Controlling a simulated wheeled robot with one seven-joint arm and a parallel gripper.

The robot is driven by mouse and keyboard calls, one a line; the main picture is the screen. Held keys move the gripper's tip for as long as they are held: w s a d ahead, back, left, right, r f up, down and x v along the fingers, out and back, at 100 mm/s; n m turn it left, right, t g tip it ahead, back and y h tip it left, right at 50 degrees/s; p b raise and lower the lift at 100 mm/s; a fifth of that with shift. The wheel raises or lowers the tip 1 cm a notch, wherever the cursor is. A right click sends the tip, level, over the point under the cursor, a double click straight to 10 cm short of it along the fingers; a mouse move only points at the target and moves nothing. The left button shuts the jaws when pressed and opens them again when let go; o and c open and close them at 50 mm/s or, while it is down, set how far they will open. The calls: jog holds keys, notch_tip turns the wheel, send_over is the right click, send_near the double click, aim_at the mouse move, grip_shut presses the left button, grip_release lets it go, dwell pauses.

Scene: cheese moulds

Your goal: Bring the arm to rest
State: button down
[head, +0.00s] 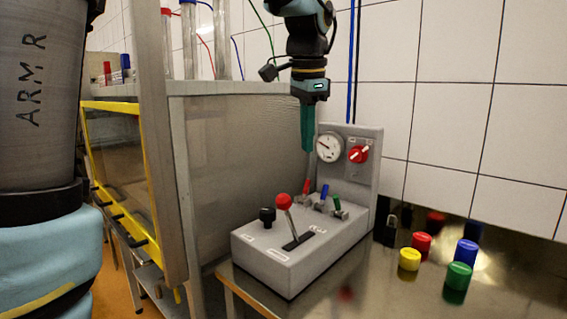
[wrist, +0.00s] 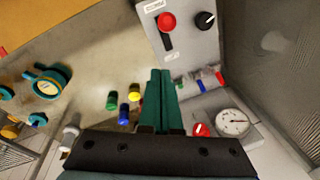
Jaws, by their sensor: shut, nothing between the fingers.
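My gripper (head: 308,138) hangs pointing down over the grey control box (head: 272,262), in front of its upright panel. Its teal fingers are closed together with nothing between them; they also show in the wrist view (wrist: 160,90). The fingertips are apart from the box and its controls. The box bears a red-knobbed lever (head: 284,202), a black knob (head: 267,216) and small red, blue and green toggles. The upright panel carries a round gauge (head: 328,148) and a red rotary knob (head: 358,154).
Red (head: 422,243), yellow (head: 409,259), blue (head: 466,252) and green (head: 459,276) capped cylinders stand on the shiny bench at right. A padlock (head: 391,226) is beside the panel. A yellow-framed cabinet (head: 118,107) stands at left. The wrist view shows teal-rimmed items (wrist: 47,84) farther along the bench.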

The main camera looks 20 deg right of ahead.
jog(key=w+a+f+n, duration=0.2)
jog(key=a+f+n, duration=0.2)
jog(key=a+f, duration=0.35)
jog(key=w+a+f+n, duration=0.2)
jog(key=a+f+n, duration=0.3)
jog(key=a, duration=0.4)
jog(key=s+a+f+n, duration=0.3)
jog(key=a+f, duration=0.3)
jog(key=a, duration=0.1)
jog(key=s+a+f+n, duration=0.4)
jog(key=a+f, duration=0.1)
jog(key=a, duration=0.2)
jog(key=shift+f+y, duration=0.35)
jog(key=shift+y, duration=0.05)
dwell(4.5)
